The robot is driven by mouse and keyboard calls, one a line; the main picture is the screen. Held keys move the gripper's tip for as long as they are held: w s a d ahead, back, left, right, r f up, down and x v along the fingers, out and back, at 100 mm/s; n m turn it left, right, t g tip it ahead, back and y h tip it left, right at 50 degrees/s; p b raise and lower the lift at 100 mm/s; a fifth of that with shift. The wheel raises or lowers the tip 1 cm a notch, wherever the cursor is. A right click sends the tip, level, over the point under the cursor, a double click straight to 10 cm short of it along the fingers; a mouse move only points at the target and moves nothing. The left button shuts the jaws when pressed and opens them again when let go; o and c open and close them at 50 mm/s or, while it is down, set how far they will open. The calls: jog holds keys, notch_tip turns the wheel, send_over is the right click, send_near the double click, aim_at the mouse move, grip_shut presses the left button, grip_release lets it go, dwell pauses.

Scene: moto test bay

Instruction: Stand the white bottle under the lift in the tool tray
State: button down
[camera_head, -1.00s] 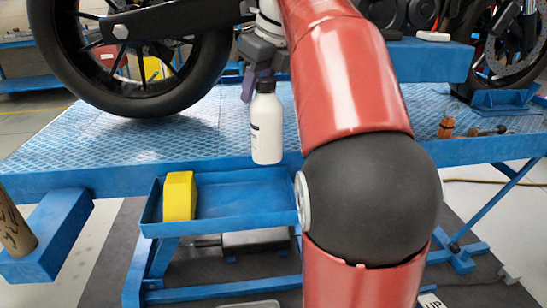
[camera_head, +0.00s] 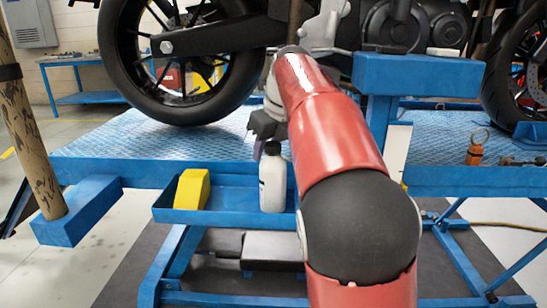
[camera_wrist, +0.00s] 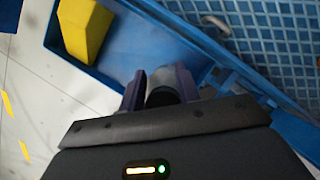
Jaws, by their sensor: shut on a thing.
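The white bottle (camera_head: 273,186) is upright, with its lower end at the blue tool tray (camera_head: 225,217), right of the tray's middle. I cannot tell whether its base touches the tray floor. My gripper (camera_head: 269,147) is shut on the bottle's top end from above. In the wrist view, the purple-grey fingers of my gripper (camera_wrist: 161,88) stand on either side of the dark bottle top (camera_wrist: 162,87), which hides most of the bottle. The tray (camera_wrist: 145,40) shows beyond the fingers there.
A yellow block (camera_head: 192,189) stands in the tray's left part; it also shows in the wrist view (camera_wrist: 84,28). The blue lift platform (camera_head: 130,150) with the motorcycle wheel (camera_head: 107,45) is behind and above the tray. An orange-brown item (camera_head: 474,155) lies at the right.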

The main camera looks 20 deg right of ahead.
jog(key=shift+r, duration=0.15)
jog(key=shift+f, duration=0.2)
jog(key=c, duration=1)
grip_release()
jog(key=shift+o, duration=0.2)
jog(key=shift+s+r, duration=0.1)
jog(key=shift+r, duration=0.45)
jog(key=p+v, duration=0.3)
jog(key=v, duration=0.8)
jog(key=shift+s+r, duration=0.1)
